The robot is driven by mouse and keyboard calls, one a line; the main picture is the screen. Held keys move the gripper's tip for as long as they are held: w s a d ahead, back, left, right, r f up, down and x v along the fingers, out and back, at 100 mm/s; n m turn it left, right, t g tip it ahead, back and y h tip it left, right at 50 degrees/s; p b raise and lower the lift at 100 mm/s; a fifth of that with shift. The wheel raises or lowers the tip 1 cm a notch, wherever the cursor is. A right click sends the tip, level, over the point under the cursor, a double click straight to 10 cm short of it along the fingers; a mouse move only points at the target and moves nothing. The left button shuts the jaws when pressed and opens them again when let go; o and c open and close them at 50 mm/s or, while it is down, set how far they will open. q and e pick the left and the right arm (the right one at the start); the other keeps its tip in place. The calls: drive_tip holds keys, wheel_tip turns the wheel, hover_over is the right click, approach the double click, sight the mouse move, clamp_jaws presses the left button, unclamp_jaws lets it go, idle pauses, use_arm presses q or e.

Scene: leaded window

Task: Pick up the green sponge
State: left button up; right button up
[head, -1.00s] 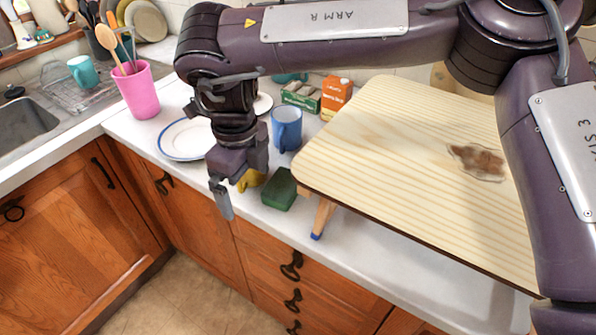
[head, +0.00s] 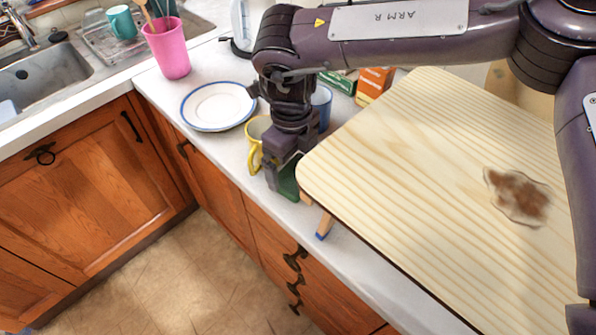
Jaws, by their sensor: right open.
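The green sponge (head: 289,184) lies on the white counter, beside the left corner of the wooden board, and is partly hidden by my right gripper. My right gripper (head: 282,186) points down at the sponge and is open. One finger shows on the sponge's left side; the other finger is hidden, so I cannot tell whether the jaws straddle it or touch it. My left gripper is not in view.
A yellow mug (head: 255,135) stands close left of my gripper, and a blue mug (head: 322,103) is partly hidden behind it. The stained wooden board (head: 420,150) stands raised on legs to the right. A blue-rimmed plate (head: 217,105) lies further left.

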sight(293, 170)
wheel_tip(293, 170, down, 2)
drive_tip(key=shift+w, duration=0.1)
drive_tip(key=c, duration=0.8)
drive_tip(key=shift+r, duration=0.2)
wheel_tip(293, 170, up, 20)
drive_tip(key=shift+f, duration=0.15)
idle(0.4)
